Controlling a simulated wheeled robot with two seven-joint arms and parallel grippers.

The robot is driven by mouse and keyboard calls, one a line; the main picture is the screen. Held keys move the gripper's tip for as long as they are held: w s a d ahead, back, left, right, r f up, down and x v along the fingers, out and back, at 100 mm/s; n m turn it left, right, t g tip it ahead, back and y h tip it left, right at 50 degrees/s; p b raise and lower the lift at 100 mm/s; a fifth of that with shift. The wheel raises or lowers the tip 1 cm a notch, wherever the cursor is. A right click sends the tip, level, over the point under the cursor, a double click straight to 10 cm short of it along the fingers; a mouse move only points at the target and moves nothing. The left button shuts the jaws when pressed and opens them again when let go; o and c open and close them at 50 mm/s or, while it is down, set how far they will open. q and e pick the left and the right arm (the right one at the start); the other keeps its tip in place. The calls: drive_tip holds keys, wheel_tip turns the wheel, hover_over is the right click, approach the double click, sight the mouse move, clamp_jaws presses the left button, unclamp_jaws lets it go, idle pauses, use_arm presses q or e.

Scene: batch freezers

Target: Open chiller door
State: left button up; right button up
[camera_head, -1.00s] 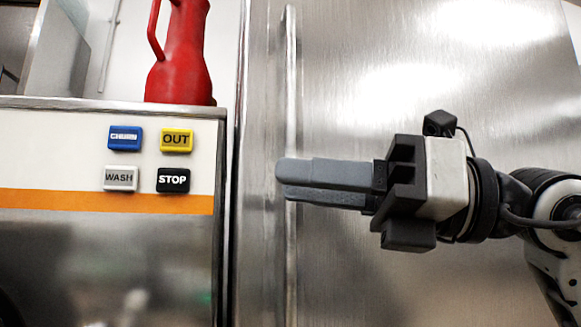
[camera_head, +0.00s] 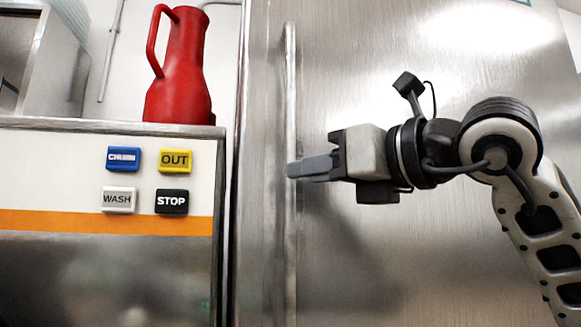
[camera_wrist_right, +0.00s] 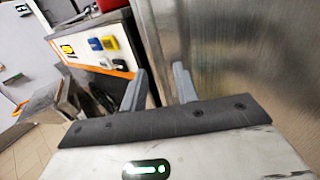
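The chiller door (camera_head: 440,110) is a large brushed steel panel. It looks shut in the head view. Its long vertical handle (camera_head: 290,90) runs near the door's left edge. My right gripper (camera_head: 293,169) comes in from the right, its fingertips overlapping the handle in the head view. In the right wrist view my right gripper (camera_wrist_right: 160,72) has its two fingers apart, with a gap between them. I cannot tell whether the handle lies between the fingers or touches them. My left gripper is not in view.
Left of the door stands a machine (camera_head: 105,265) with an orange stripe and blue, yellow, white and black buttons. A red jug (camera_head: 180,75) stands on top of it. Floor and other equipment show at the left of the right wrist view.

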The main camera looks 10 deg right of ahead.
drive_tip(key=x, duration=0.4)
drive_tip(key=shift+w+a+p, duration=0.2)
drive_tip(key=shift+w+p, duration=0.15)
drive_tip(key=shift+p, duration=0.05)
clamp_jaws()
